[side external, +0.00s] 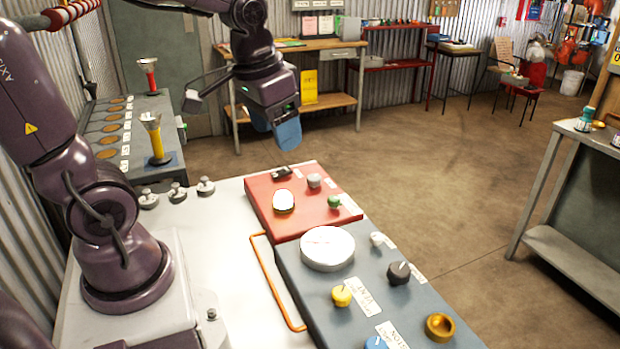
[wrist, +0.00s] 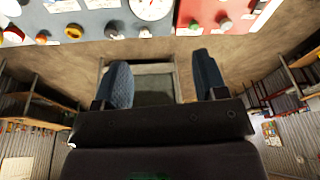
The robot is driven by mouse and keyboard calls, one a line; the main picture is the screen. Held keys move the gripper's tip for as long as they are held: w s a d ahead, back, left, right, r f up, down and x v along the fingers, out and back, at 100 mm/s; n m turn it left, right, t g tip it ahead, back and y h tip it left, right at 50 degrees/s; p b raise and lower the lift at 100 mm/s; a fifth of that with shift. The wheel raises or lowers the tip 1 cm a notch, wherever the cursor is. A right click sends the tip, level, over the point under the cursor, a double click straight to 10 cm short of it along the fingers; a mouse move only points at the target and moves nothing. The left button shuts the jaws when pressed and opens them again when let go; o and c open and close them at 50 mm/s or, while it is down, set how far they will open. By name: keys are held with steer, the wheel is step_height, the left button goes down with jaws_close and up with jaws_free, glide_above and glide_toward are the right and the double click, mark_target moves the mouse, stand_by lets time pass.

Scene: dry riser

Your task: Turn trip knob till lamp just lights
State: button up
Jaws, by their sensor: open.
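The red panel (side external: 262,222) carries a rounded lamp (side external: 283,201), bright white with an orange rim, which looks lit. It also carries a grey knob (side external: 314,181), a green knob (side external: 334,201) and a small black part (side external: 281,173). Their labels are too small to read, so I cannot tell which is the trip knob. My gripper (side external: 274,128) hangs above and behind the panel's far edge, touching nothing. In the wrist view my gripper (wrist: 163,80) has its blue fingers wide apart with nothing between them. The red panel (wrist: 183,10) shows at the top there.
A blue-grey panel (side external: 305,308) adjoins in front, with a round gauge (side external: 327,247), a black knob (side external: 398,272), a yellow knob (side external: 341,295) and a brass ring (side external: 439,326). Air above the panels is clear.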

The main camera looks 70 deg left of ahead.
steer(key=w+a+f+g, duration=0.2)
steer(key=w+a+f, duration=0.4)
steer(key=w+a, duration=0.35)
steer(key=m+h, duration=0.1)
steer(key=m, duration=0.1)
glide_above(314, 177)
step_height(314, 177, down, 7)
steer(key=shift+g, duration=0.3)
step_height(314, 177, down, 13)
steer(key=shift+a+r, duration=0.1)
steer(key=shift+r, duration=0.1)
